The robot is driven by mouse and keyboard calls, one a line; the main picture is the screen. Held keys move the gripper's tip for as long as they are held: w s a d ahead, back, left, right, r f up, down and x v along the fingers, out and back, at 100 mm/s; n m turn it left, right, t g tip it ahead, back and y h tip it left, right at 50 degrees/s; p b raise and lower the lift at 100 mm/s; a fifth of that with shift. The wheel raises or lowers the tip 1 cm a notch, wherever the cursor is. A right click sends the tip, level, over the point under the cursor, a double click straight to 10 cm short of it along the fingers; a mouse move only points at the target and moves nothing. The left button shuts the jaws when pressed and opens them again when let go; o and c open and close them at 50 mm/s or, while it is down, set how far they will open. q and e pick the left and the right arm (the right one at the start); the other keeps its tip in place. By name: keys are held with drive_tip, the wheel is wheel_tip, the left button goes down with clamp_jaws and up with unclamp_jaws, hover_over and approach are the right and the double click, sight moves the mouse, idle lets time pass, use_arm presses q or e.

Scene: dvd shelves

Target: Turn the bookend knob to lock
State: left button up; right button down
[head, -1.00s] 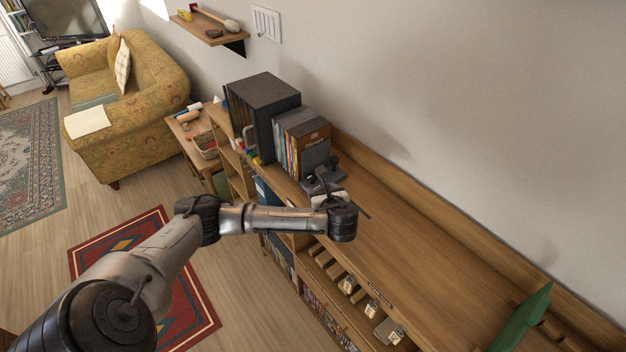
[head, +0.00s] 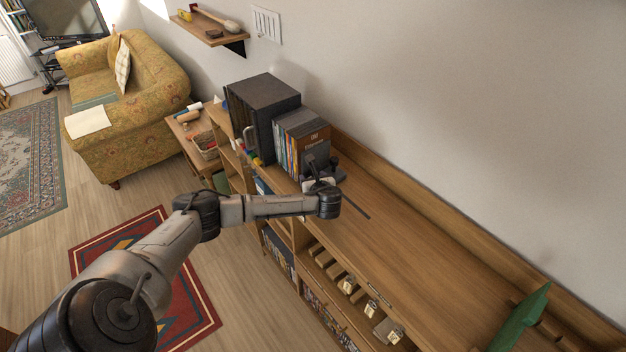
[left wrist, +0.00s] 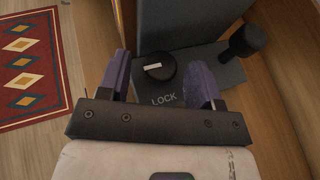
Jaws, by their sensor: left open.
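The bookend (head: 316,157) stands against the row of DVDs on the shelf top. In the left wrist view its grey base (left wrist: 205,58) carries a round black knob (left wrist: 154,67) with a white pointer mark, and the word LOCK is printed in front of it. A second black part, a post with a thick head (left wrist: 247,41), stands at the base's right. My left gripper (left wrist: 158,72) is open, with its purple fingers on either side of the knob. I cannot tell whether they touch it. In the head view my left gripper (head: 319,184) is partly hidden by its wrist.
DVDs (head: 296,143) and a large dark box (head: 262,112) stand behind the bookend. The wooden shelf top (head: 420,240) is mostly clear to the right, with a dark slot (head: 352,206) near the bookend. A green object (head: 525,318) stands at the far right end. The wall runs along the back.

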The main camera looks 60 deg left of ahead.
use_arm(q)
drive_tip(key=shift+c, duration=0.2)
drive_tip(key=c, duration=0.8)
drive_tip(key=shift+c, duration=0.2)
